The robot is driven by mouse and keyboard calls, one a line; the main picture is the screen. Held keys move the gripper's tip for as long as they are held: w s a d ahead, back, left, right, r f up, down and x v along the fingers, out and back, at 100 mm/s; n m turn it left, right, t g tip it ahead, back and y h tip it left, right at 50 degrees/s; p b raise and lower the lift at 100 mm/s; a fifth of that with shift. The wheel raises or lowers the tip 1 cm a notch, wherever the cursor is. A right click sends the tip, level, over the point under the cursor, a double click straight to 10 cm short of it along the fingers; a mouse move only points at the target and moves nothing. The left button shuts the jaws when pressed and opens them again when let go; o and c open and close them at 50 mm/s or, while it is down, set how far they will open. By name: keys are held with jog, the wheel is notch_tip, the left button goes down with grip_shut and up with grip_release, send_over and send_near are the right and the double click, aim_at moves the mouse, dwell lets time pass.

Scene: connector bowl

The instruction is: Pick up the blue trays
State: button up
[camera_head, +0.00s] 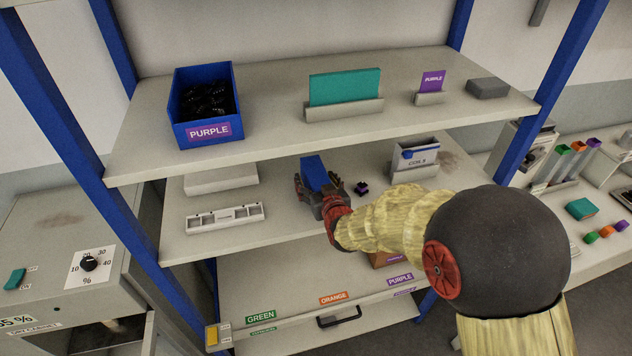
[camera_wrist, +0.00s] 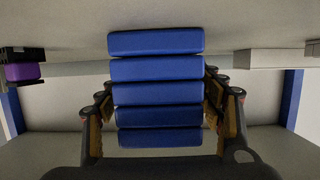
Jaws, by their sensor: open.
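The blue trays (camera_head: 313,172) are at my gripper (camera_head: 322,195) on the middle shelf in the head view, partly hidden by it. In the wrist view several blue trays (camera_wrist: 156,68) are lined up as a stack between the two fingers. My gripper (camera_wrist: 160,115) is open there, with one finger on each side of the trays. Small gaps seem to show beside them, but I cannot tell whether the fingers touch the trays.
A small purple and black part (camera_head: 361,188) sits right of my gripper. A white slotted holder (camera_head: 225,216) lies left, a grey-white bin (camera_head: 414,160) right. The upper shelf (camera_head: 270,128) overhangs and bears a blue bin (camera_head: 207,104) and a teal panel (camera_head: 345,87). Blue posts (camera_head: 562,85) frame the rack.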

jog(key=c, duration=0.4)
jog(key=c, duration=1.1)
jog(key=shift+r, duration=0.1)
